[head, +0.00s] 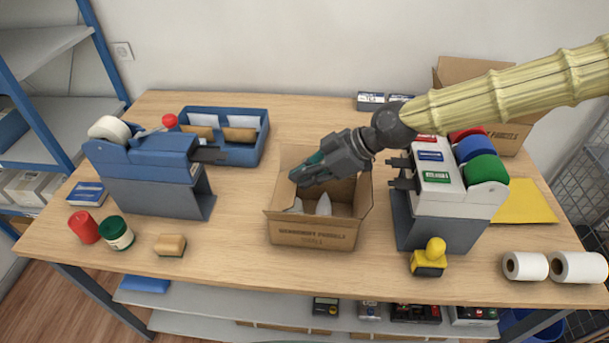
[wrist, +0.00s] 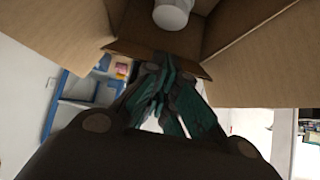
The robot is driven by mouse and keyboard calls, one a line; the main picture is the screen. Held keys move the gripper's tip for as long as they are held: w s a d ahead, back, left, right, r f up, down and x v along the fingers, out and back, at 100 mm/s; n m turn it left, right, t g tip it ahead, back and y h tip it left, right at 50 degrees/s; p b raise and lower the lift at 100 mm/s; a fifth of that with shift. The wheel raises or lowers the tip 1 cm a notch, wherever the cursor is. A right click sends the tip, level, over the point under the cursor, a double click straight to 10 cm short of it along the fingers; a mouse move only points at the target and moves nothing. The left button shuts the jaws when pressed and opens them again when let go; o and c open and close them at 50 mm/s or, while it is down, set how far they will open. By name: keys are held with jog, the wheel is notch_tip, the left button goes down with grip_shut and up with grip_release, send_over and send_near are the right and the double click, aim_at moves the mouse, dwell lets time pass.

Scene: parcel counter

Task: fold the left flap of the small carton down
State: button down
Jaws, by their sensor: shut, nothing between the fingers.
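The small carton (head: 313,236) stands open-topped on the middle of the table, with pale items (head: 323,205) inside. My gripper (head: 294,178) is shut and empty, reaching in from the right over the carton's left rear part. Its fingertips are close to the carton's left edge, and contact cannot be told. The gripper covers part of the left side, so the left flap's angle is unclear. In the wrist view the shut fingers (wrist: 165,98) are beside a carton edge. Brown carton panels spread left and right there, with a white rounded item (wrist: 173,13) inside.
A blue tape dispenser (head: 145,160) stands left and a blue tray (head: 240,152) behind. A grey-white tape roll dispenser (head: 440,205) stands close on the carton's right. A yellow-handled stamp (head: 430,260) is front right. Table left of the carton is mostly clear.

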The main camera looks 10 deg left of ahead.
jog(key=shift+r, duration=0.15)
jog(key=shift+r+p, duration=0.5)
jog(key=shift+r, duration=0.15)
